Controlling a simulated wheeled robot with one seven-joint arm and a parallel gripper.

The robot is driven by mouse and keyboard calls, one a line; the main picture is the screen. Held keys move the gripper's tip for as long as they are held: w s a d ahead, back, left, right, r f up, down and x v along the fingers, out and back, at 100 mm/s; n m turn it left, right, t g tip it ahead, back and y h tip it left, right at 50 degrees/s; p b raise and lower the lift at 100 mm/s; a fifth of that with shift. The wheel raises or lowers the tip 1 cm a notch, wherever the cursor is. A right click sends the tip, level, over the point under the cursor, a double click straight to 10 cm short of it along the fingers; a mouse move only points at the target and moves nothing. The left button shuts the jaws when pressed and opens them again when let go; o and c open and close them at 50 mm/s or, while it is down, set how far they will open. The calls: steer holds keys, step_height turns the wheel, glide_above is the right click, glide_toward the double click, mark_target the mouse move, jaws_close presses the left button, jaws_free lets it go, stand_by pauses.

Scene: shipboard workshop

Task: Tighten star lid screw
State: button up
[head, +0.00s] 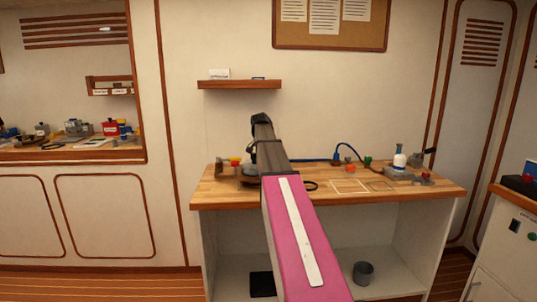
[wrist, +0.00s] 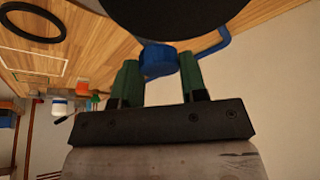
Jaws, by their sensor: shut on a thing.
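In the wrist view my gripper (wrist: 160,74) has its two green fingers on either side of a blue rounded piece (wrist: 157,60) and is shut on it. A large dark round body (wrist: 178,14) fills the top of that view, just beyond the blue piece, and hides what lies behind. I cannot tell whether the blue piece is a tool handle or part of another thing. The star lid and its screw cannot be made out in either view. In the head view my arm covers the gripper and the bench part behind it.
The wooden workbench (head: 420,196) stands ahead. A red-and-yellow piece (head: 235,162) sits left of my arm. A blue cable (head: 310,160) runs along the back. A white bottle (head: 399,158) and grey fixtures stand at right. Outlined squares (head: 348,186) mark clear bench. A wall shelf (head: 240,84) hangs above.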

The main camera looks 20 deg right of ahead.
steer(key=shift+m+g, duration=0.8)
steer(key=shift+m, duration=1.4)
steer(key=shift+h, duration=0.3)
steer(key=o, duration=0.9)
steer(key=v, duration=1)
steer(key=shift+a+r, duration=0.2)
steer(key=shift+r, duration=0.2)
